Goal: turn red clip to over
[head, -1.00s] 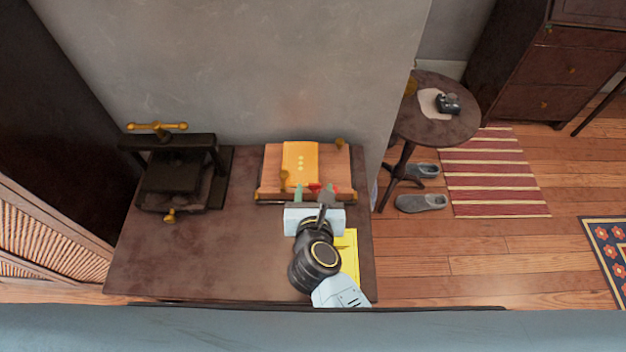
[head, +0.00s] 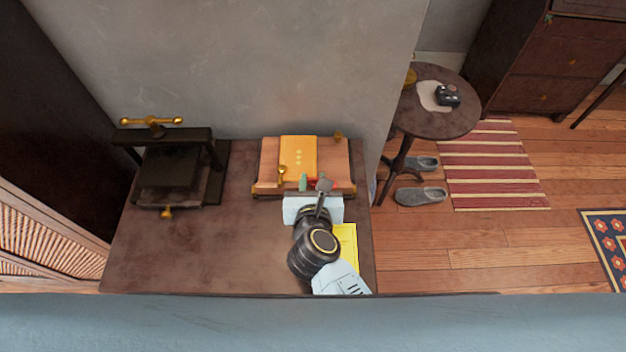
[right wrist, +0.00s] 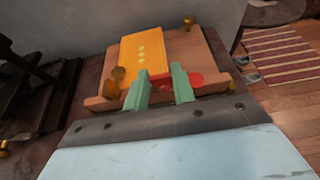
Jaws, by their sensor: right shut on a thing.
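The red clip (right wrist: 194,80) shows at the front of a wooden board in the right wrist view, with red between and right of my green fingertips. My right gripper (right wrist: 161,86) is shut on it. In the head view, the right gripper (head: 312,184) is at the board's front edge, and only small bits of red show around it. An orange-yellow book (head: 298,157) with pale dots lies on the wooden board (head: 329,153). Brass knobs stand on the board, one just left of my fingers (right wrist: 113,83). My left gripper is not in view.
A dark press (head: 170,165) with a brass handle stands at the table's left. A yellow sheet (head: 346,240) lies beside my right arm. A wall rises behind. A round side table (head: 430,117) stands right.

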